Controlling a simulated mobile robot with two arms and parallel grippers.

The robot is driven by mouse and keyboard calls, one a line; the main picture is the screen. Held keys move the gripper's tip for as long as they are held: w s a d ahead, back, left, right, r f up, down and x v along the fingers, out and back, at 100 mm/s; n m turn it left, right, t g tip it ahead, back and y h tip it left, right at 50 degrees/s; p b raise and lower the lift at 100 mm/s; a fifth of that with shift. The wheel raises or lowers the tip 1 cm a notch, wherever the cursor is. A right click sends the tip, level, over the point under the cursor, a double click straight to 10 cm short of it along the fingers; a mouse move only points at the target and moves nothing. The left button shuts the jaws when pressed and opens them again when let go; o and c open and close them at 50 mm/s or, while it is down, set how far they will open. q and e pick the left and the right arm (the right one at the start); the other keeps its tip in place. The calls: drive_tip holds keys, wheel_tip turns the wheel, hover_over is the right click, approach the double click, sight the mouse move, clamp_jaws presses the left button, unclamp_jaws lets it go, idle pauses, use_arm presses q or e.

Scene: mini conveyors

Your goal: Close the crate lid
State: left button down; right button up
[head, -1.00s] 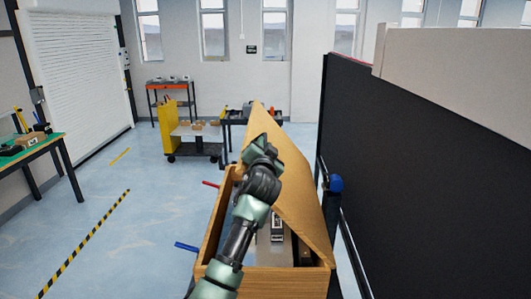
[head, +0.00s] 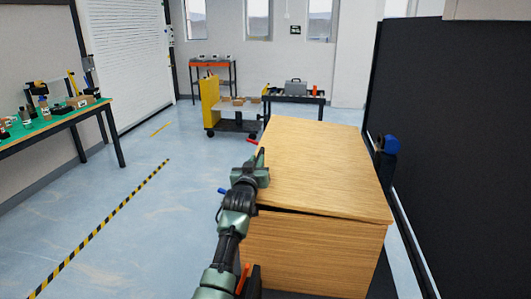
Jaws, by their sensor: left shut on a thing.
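The wooden crate (head: 310,255) stands in the middle, right of my left arm. Its lid (head: 320,170) lies almost flat over the top and hides the inside. A thin dark gap shows under the lid's front edge, wider toward the left. My left gripper (head: 258,166) is at the lid's left edge, shut on it; the exact contact is partly hidden by the gripper body. My right gripper is not in view.
A black partition (head: 460,150) with a blue knob (head: 391,145) stands close on the right. A yellow cart (head: 210,102) and a dark table (head: 295,98) are behind. A green-topped workbench (head: 55,122) is at left. The floor at left is clear.

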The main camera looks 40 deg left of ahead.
use_arm(q)
drive_tip(key=f, duration=0.1)
drive_tip(key=f+b, duration=0.1)
drive_tip(key=f, duration=0.1)
drive_tip(key=shift+s+a+f+n, duration=0.1)
drive_tip(key=shift+a+f+n, duration=0.1)
drive_tip(key=shift+n, duration=0.2)
drive_tip(key=shift+f, duration=0.55)
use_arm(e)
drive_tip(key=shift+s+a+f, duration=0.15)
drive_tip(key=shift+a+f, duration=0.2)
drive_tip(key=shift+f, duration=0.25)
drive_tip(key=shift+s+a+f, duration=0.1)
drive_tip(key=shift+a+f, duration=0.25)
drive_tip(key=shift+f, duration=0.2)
use_arm(q)
drive_tip(key=shift+f, duration=0.2)
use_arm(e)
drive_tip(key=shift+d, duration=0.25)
use_arm(q)
drive_tip(key=c, duration=1.4)
unclamp_jaws()
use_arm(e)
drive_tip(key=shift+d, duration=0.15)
use_arm(q)
drive_tip(key=shift+r, duration=0.15)
drive_tip(key=shift+b+v, duration=0.6)
drive_tip(key=shift+v, duration=3.2)
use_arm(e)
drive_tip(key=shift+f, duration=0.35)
